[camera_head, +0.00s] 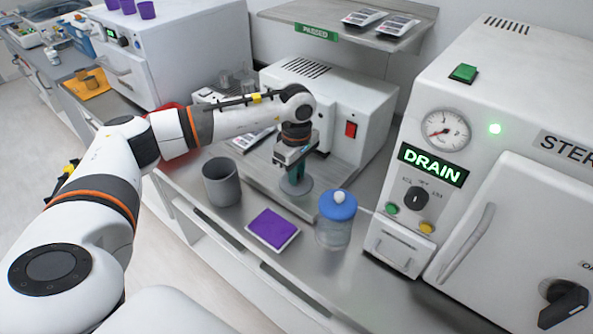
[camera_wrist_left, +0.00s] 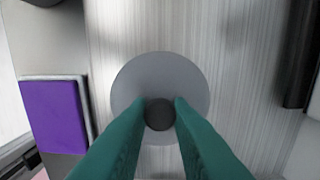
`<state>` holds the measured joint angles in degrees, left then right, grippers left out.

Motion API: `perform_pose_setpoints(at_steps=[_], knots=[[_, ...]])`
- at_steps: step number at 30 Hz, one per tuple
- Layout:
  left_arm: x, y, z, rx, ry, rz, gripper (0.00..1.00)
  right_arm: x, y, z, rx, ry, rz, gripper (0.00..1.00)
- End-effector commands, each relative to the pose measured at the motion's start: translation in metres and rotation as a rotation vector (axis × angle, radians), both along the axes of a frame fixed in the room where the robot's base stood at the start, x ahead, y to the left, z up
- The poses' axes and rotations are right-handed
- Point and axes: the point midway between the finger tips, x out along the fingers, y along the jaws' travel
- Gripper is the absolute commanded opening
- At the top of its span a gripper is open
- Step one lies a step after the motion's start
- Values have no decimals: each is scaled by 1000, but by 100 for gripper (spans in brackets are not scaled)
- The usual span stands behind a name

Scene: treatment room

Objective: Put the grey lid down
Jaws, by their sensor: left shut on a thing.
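The grey lid (camera_wrist_left: 160,72) is a round disc with a dark knob (camera_wrist_left: 159,114), seen from above in the left wrist view. My left gripper (camera_wrist_left: 160,115) has its two green fingers shut on the knob. In the head view the gripper (camera_head: 293,172) points down and the lid (camera_head: 296,184) shows under it, over the metal surface in front of the white sealing machine. I cannot tell whether the lid touches that surface. My right gripper is not in view.
A grey cup (camera_head: 221,183) stands left of the lid. A purple pad on a white tray (camera_head: 273,229) and a blue-topped jar (camera_head: 336,219) stand in front of it. The steriliser (camera_head: 500,150) is at right. A shelf (camera_head: 345,32) hangs behind. Bare counter lies around the jar.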

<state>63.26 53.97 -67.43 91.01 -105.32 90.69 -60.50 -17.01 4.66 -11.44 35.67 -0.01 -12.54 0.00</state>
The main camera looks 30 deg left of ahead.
Motion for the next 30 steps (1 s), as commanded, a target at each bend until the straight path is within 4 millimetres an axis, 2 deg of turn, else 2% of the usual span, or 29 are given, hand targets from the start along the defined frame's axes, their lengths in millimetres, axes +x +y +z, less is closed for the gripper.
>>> perform_pose_setpoints(at_steps=[1,2,5,13,17,20,30], knots=[[0,0,-3,0,0,-1,0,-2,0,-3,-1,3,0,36],[0,0,-2,0,0,0,24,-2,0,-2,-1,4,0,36],[0,0,-1,0,0,-1,40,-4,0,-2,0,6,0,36],[0,0,-1,0,0,-1,41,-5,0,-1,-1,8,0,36],[1,0,6,0,-2,-1,41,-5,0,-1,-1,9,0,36],[1,0,20,0,-5,-1,41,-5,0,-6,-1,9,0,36],[1,0,92,0,-5,-1,41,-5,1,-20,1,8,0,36]])
